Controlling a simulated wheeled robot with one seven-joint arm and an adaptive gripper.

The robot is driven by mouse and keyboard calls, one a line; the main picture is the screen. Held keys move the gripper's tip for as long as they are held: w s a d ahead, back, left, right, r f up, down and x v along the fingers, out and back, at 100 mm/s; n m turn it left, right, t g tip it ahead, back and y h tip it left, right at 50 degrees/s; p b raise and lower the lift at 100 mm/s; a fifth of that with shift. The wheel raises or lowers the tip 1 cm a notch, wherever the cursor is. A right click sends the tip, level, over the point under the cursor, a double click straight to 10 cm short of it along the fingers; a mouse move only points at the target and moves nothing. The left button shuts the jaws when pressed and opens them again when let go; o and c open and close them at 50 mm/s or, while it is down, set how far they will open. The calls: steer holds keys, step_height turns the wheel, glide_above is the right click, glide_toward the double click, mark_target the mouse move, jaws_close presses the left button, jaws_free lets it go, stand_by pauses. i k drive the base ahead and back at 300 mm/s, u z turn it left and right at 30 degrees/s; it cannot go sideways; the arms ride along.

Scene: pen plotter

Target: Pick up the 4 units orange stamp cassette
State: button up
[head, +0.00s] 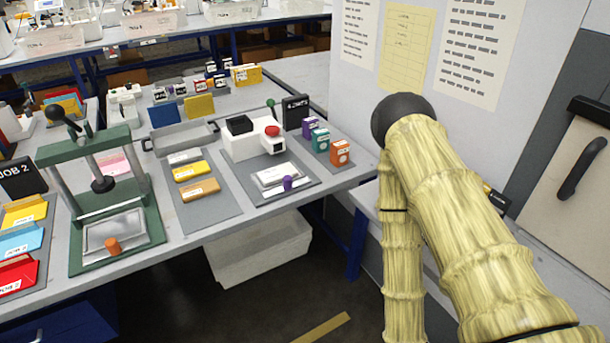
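The orange stamp cassette (340,153) stands upright near the right end of the bench, with a white label on its front. It is the nearest of a row with a teal cassette (320,140) and a purple cassette (310,127). A dark sign (295,112), seemingly reading 4 units, stands behind the row. My arm, yellow with a black joint, bends at the right of the cassettes, and its lower part runs out of the bottom of the picture. My gripper is not in view.
A white machine with a red knob (253,138) stands left of the cassettes on a grey mat. A green press (103,195) is farther left. A wall panel with paper sheets (405,45) rises behind my arm. A white bin (260,250) sits under the bench.

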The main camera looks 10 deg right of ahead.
mark_target(339, 151)
steer(key=z, duration=0.1)
steer(key=k, duration=1)
steer(key=u, duration=1.05)
steer(key=i, duration=1.55)
steer(key=z, duration=0.35)
steer(key=i, duration=0.9)
steer(key=z, duration=1.4)
steer(key=i, duration=0.45)
steer(key=z, duration=0.4)
